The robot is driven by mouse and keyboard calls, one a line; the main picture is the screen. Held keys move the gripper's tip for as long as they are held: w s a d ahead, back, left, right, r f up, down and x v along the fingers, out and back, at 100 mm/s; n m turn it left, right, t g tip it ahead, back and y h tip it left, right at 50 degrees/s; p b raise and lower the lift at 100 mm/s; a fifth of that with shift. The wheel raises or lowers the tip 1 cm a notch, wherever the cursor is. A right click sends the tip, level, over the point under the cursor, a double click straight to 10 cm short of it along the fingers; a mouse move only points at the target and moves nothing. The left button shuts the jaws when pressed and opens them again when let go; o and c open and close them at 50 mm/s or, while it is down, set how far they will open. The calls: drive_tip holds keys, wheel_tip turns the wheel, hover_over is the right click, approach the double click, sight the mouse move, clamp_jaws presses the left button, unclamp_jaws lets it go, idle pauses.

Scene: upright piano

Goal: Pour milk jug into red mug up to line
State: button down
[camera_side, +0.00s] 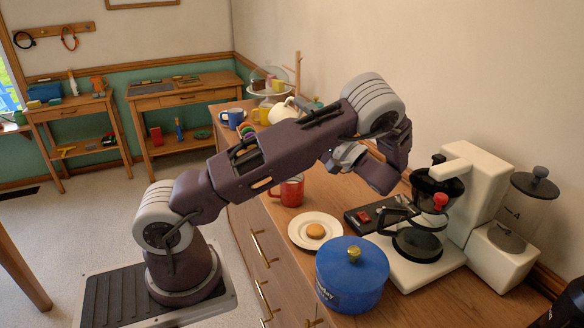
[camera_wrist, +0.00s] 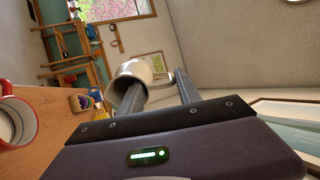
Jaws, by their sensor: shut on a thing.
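The red mug (camera_side: 290,190) stands upright on the counter below my arm. Part of it shows at the left edge of the wrist view (camera_wrist: 26,112), with a pale inside. In the side view my gripper (camera_side: 345,156) is partly hidden by my arm.
A white plate (camera_side: 300,240) with a biscuit, a blue lidded pot (camera_side: 352,278) and a coffee maker (camera_side: 470,190) stand near the red mug. A blue mug (camera_side: 232,118), a yellow mug (camera_side: 261,116) and a pale vessel (camera_side: 283,113) are farther back along the counter.

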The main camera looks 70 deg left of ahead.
drive_tip(key=shift+w+d+r, duration=0.15)
drive_tip(key=shift+d+r, duration=0.05)
drive_tip(key=shift+r, duration=0.7)
drive_tip(key=shift+w+d+r+g+y+b, duration=0.2)
drive_tip(key=shift+d+r+g+y+b, duration=0.25)
drive_tip(key=shift+y+b, duration=0.4)
drive_tip(key=shift+w+d+r+g+y+b, duration=0.2)
drive_tip(key=shift+d+r+g+y+b, duration=0.25)
drive_tip(key=shift+y+b, duration=0.4)
idle(4.3)
